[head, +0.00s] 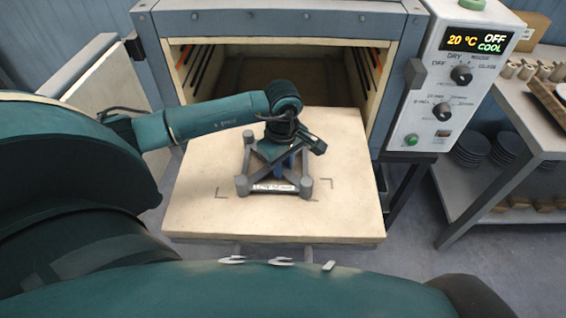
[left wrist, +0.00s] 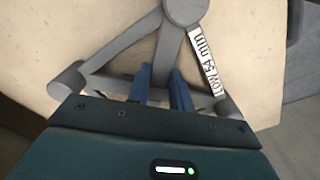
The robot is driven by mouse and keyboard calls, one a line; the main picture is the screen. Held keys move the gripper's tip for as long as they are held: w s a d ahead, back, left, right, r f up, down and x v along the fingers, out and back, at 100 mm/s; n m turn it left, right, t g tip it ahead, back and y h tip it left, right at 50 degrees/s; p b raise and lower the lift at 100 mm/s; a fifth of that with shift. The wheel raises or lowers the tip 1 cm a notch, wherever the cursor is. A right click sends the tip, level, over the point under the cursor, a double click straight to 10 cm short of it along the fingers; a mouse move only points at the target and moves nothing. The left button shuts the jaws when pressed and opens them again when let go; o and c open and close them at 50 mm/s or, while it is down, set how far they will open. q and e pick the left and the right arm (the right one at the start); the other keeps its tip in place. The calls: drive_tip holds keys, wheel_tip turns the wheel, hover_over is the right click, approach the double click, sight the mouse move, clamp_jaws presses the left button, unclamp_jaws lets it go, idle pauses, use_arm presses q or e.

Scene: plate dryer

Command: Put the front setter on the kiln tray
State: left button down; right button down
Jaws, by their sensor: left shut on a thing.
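The front setter is a grey frame (head: 243,187) with round corner posts and a white label strip. It is at the middle of the pale kiln tray (head: 345,150), which extends out of the open kiln. My left gripper (head: 285,165) is over the setter, shut on one of its bars. In the left wrist view the blue fingers (left wrist: 163,85) reach down to the setter (left wrist: 125,55), with the label facing the camera. The posts appear to be at the tray surface, but I cannot tell whether they touch. My right gripper is not in view.
The kiln's control panel (head: 455,80) reads 20 °C, OFF and COOL. The kiln door (head: 115,85) stands open at the left. Dark corner marks (head: 325,183) show on the tray around the setter. A shelf with dark plates (head: 470,148) stands at the right.

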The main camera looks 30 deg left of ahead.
use_arm(q)
drive_tip(key=shift+f, duration=0.1)
drive_tip(key=c, duration=1.3)
unclamp_jaws()
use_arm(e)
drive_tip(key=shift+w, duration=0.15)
use_arm(q)
drive_tip(key=shift+o, duration=0.2)
wheel_tip(320, 180, up, 12)
drive_tip(key=b, duration=0.1)
drive_tip(key=shift+r, duration=0.2)
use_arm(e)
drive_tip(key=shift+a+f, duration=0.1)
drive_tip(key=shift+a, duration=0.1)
